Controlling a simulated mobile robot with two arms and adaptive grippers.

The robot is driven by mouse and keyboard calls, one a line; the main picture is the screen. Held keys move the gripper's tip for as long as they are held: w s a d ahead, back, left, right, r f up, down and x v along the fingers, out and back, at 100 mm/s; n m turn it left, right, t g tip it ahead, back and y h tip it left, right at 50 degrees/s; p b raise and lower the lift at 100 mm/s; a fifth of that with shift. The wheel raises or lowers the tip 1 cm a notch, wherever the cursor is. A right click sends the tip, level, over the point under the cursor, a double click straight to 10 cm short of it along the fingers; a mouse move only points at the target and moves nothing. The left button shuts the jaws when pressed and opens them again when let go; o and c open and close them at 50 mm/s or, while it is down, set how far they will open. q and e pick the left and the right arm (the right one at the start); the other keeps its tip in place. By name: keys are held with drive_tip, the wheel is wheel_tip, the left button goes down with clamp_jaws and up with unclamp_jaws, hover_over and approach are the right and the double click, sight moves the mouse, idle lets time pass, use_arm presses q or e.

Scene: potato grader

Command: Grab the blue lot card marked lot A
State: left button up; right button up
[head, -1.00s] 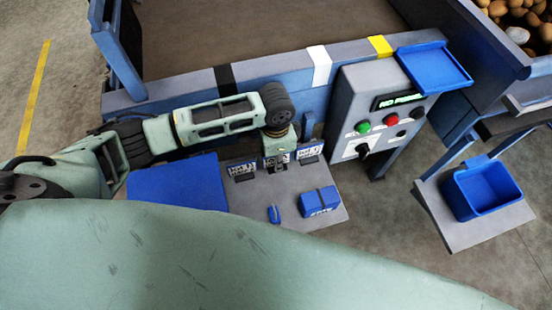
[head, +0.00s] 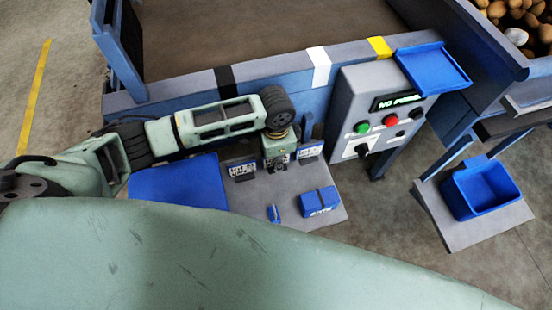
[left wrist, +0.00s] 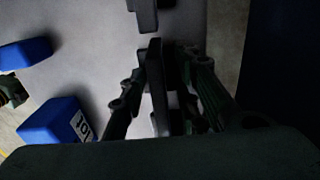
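Small upright lot-card holders with white labels stand in a row on the grey table. One labelled card (head: 242,169) is left of my left gripper (head: 278,166) and another (head: 310,150) is right of it; their letters are too small to read. The gripper points down at the middle place of the row, covering most of what stands there. In the left wrist view its fingers (left wrist: 165,75) are apart, on either side of a thin dark upright piece (left wrist: 155,75). I cannot tell whether they touch it. My right gripper is not in view.
A blue block with a white label (head: 318,202) and a small blue item (head: 273,214) lie in front of the row. A blue panel (head: 180,182) is at left. The control box (head: 358,108) stands at right. A blue bin (head: 484,190) is farther right.

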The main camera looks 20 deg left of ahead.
use_arm(q)
clamp_jaws()
